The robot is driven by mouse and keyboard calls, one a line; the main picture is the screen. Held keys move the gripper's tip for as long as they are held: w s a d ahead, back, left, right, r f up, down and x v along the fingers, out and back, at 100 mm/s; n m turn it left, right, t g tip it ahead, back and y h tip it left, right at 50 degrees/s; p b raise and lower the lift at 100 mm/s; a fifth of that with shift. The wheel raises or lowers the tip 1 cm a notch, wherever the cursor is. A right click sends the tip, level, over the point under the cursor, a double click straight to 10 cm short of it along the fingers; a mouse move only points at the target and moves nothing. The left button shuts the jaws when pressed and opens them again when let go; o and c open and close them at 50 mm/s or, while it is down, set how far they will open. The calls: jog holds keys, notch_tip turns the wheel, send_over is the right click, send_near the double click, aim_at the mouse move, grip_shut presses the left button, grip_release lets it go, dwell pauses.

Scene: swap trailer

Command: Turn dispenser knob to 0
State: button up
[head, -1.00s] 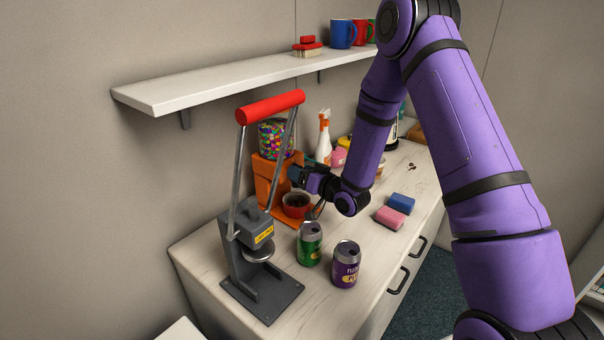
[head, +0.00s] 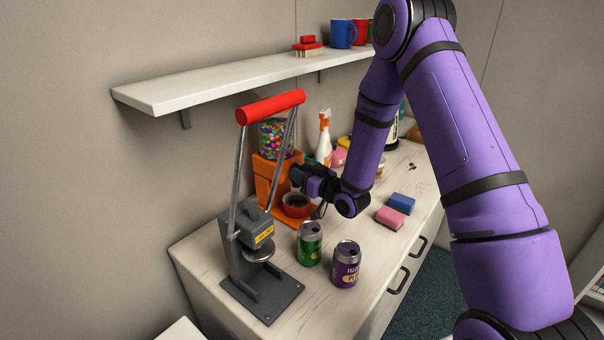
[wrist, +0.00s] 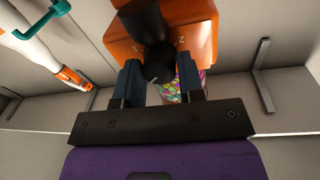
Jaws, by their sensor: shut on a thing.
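The orange candy dispenser (head: 264,186) stands on the counter behind the can press, with a jar of coloured candies (head: 276,138) on top. It also shows upside down in the wrist view (wrist: 200,22). My gripper (wrist: 160,82) is shut on the knob, a blue finger pad on each side. In the head view my gripper (head: 298,176) is at the dispenser's front, hiding the knob.
A grey can press (head: 262,285) with a red handle stands in front of the dispenser. A green can (head: 310,245) and a purple can (head: 346,265) stand nearby. Pink (head: 389,217) and blue (head: 401,203) sponges lie to the right. A shelf (head: 215,80) hangs above.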

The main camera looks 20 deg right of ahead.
jog(key=shift+n, duration=1.3)
jog(key=o, duration=0.9)
jog(key=shift+s+d, duration=0.1)
jog(key=v, duration=1)
jog(key=shift+s+d+f, duration=0.15)
jog(key=shift+s+d, duration=0.05)
jog(key=shift+s, duration=0.05)
